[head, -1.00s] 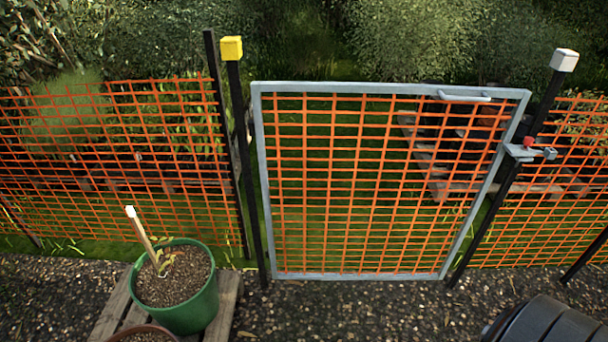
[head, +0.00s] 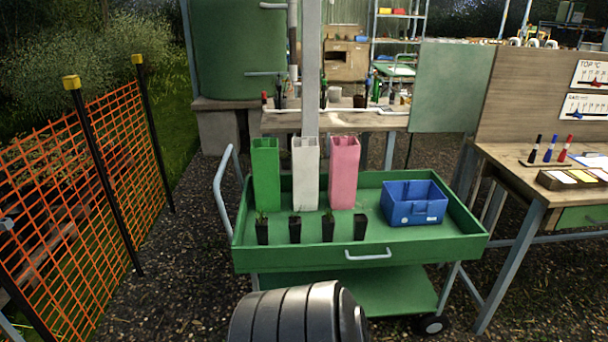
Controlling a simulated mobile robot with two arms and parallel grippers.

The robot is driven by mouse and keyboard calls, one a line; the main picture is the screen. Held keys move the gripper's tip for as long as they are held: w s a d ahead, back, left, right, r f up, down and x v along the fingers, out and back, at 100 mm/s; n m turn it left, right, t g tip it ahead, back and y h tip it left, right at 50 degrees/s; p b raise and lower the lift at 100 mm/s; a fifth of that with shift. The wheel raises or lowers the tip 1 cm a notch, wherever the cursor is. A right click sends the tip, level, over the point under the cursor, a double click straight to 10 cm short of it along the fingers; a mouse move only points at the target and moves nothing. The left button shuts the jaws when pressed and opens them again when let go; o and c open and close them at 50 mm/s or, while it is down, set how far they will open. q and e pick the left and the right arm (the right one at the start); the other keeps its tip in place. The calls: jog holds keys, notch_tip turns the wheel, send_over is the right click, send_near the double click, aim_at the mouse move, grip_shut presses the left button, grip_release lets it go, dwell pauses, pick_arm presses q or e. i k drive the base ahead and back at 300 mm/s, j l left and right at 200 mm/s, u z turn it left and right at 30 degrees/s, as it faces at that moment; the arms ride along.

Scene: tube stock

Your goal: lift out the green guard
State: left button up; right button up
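The green guard (head: 266,175) is a tall square tube, open at the top. It stands upright at the left end of a row of three guards on the green cart (head: 360,257). A white guard (head: 305,174) and a pink guard (head: 343,172) stand to its right. Neither of my grippers shows in the head view. Nothing touches the green guard's top. Its lower front is near a small black pot with a seedling (head: 262,229).
Several black pots line the cart's front, with a blue crate (head: 413,203) at right. The cart has a handle (head: 224,185) at left. An orange mesh fence (head: 75,215) stands left, a workbench (head: 530,180) right. Gravel (head: 185,275) lies clear between fence and cart.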

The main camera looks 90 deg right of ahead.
aim_at(265, 158)
jog(key=z, duration=2.4)
jog(key=i+z, duration=0.2)
jog(key=k, duration=0.1)
